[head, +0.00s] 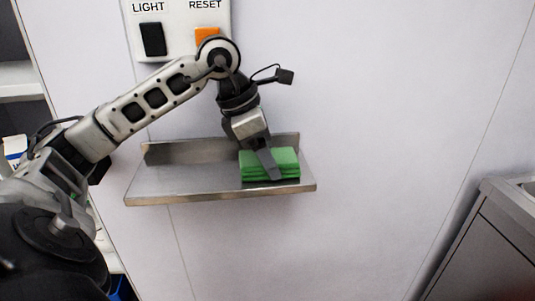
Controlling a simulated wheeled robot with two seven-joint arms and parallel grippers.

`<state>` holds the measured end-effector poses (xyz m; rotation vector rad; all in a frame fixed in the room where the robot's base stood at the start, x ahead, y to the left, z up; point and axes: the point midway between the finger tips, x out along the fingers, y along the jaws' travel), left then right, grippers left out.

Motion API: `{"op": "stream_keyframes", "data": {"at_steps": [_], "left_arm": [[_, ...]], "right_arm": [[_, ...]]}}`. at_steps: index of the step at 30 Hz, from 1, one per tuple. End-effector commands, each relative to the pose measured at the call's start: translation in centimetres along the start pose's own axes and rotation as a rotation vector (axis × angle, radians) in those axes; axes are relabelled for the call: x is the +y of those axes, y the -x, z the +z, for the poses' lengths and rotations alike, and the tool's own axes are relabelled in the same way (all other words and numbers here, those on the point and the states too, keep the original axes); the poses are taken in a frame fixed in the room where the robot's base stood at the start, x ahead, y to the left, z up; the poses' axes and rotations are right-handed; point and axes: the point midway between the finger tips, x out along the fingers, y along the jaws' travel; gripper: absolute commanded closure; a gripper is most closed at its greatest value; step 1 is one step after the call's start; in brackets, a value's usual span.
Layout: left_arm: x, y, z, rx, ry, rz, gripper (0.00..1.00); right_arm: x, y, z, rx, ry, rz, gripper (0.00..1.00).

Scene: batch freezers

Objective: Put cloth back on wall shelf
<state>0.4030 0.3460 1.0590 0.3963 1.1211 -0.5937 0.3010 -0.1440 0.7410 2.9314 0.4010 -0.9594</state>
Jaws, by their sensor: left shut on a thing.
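A folded green cloth (286,163) is at the right part of the metal wall shelf (170,184), low over its surface. I cannot tell whether its full underside touches the shelf. My left gripper (272,168) reaches down from above and is shut on the cloth, with one finger showing across its front. The other finger is hidden. My right gripper is not in view.
A panel with a black LIGHT switch (152,39) and an orange RESET switch (207,36) is on the wall above the shelf. The shelf's left part is bare. A metal cabinet (490,240) stands at the lower right.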

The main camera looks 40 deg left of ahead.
Motion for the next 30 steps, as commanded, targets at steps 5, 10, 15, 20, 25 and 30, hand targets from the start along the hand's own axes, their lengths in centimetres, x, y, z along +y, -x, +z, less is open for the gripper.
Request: {"op": "stream_keyframes", "data": {"at_steps": [5, 10, 15, 20, 25, 30], "left_arm": [[0.0, -0.3, -0.2, 0.000, 0.000, 0.000, 0.36], [0.0, -0.2, -0.1, 0.000, 0.000, -0.001, 0.17], [0.0, -0.2, -0.1, 0.000, 0.000, -0.001, 0.17], [0.0, 1.1, 0.1, -0.001, 0.000, 0.002, 0.17], [0.1, 4.2, 0.1, -0.002, 0.000, 0.003, 0.17], [0.1, 6.6, 0.1, -0.001, 0.001, 0.002, 0.17]], "right_arm": [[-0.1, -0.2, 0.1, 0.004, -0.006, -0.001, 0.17], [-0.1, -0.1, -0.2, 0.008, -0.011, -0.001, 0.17], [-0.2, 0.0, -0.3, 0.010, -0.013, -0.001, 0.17], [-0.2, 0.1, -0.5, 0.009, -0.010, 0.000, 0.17], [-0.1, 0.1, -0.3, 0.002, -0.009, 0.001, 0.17], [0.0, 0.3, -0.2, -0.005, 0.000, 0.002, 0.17]]}}
